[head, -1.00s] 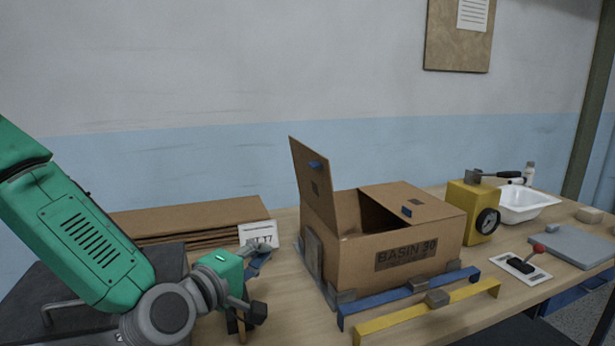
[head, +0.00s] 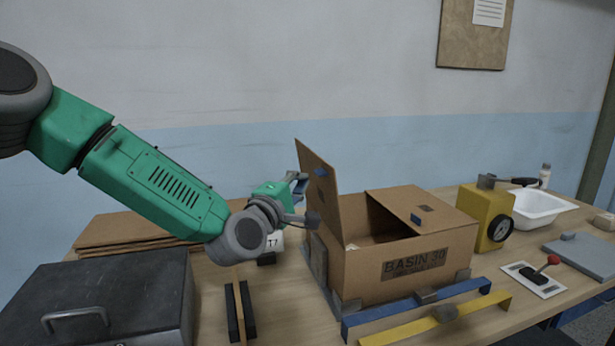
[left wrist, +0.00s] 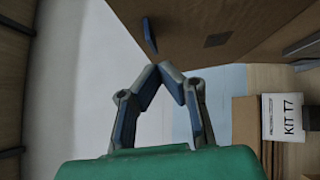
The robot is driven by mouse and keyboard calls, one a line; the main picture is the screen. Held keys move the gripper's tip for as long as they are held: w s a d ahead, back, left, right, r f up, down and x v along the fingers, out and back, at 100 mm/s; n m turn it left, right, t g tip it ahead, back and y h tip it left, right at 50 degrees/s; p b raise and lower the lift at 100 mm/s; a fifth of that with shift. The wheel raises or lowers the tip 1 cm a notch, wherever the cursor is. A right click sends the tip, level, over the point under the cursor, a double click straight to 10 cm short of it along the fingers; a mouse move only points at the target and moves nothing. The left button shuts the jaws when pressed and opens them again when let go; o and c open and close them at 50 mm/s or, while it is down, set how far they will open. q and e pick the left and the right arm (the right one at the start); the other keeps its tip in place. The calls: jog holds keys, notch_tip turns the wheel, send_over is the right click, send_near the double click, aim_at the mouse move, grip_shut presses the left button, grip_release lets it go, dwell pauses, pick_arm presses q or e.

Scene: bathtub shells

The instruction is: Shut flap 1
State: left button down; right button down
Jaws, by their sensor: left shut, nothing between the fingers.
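The cardboard box (head: 350,275) marked "BASIN 30" stands on the bench. Its left flap (head: 318,200) stands up, leaning slightly outward, with a blue tab (head: 321,172) near its top. Its right flap (head: 425,208) lies over the right part of the opening; the left part is open. No flap number is readable. My left gripper (head: 301,183) is shut and empty, just left of the raised flap, on its outer side. In the left wrist view the closed fingertips (left wrist: 172,72) point at the flap (left wrist: 255,22); contact cannot be told. My right gripper is out of view.
Blue (head: 365,318) and yellow (head: 400,334) rails lie before the box. A yellow gauge block (head: 484,215) and a white basin (head: 540,208) stand right. Flat cardboard (head: 130,232) and a "KIT T7" card (left wrist: 285,118) are left, behind a dark case (head: 95,300).

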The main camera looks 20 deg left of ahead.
pick_arm(q)
jog(key=shift+w+d+r, duration=0.1)
jog(key=shift+w+d, duration=0.35)
jog(key=shift+d, duration=0.25)
jog(key=shift+a+r, duration=0.1)
